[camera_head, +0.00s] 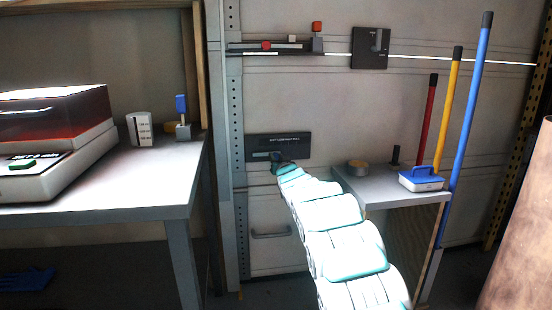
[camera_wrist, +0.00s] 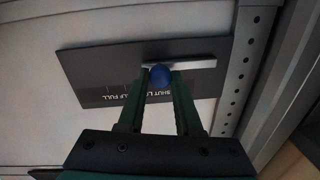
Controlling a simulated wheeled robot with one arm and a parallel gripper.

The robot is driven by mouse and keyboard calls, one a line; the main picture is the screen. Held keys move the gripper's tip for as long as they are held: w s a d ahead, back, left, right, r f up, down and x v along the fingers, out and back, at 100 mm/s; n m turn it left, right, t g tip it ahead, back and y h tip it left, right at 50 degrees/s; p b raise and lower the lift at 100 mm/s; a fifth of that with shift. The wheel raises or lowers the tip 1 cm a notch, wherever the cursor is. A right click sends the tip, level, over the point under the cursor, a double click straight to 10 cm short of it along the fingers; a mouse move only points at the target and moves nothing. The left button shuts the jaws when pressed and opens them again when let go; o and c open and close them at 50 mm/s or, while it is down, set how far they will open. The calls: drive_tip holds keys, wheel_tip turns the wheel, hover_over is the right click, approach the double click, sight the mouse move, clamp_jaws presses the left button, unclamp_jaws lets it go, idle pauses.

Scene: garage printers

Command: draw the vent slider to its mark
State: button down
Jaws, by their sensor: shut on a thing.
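The vent slider's dark plate (camera_head: 295,141) is mounted on the pale garage wall, left of centre in the head view. In the wrist view the plate (camera_wrist: 100,65) fills the upper middle, with a pale slot (camera_wrist: 200,64) and upside-down white lettering along its lower edge. The round blue slider knob (camera_wrist: 160,72) sits near the left end of the visible slot. My gripper (camera_wrist: 160,82) is shut on the knob, one green finger on each side. In the head view my gripper (camera_head: 279,163) is at the plate's lower edge; the knob is hidden there.
A perforated upright (camera_head: 237,160) runs just left of the plate. A small bench (camera_head: 395,188) stands to the right with a blue-handled item (camera_head: 421,179) on it. Coloured poles (camera_head: 468,110) lean behind. A table (camera_head: 150,180) with a printer (camera_head: 60,145) is at left.

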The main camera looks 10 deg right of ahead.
drive_tip(key=d+p, duration=0.4)
drive_tip(key=p, duration=0.1)
drive_tip(key=shift+d+r, duration=0.3)
drive_tip(key=shift+d+f+p, duration=0.2)
drive_tip(key=shift+d+p, duration=0.1)
drive_tip(key=shift+d, duration=0.3)
drive_tip(key=c, duration=0.6)
unclamp_jaws()
drive_tip(key=s, duration=0.7)
drive_tip(key=shift+s+d+f+b, duration=0.1)
drive_tip(key=shift+s+d+b, duration=0.1)
drive_tip(key=shift+s+b, duration=0.2)
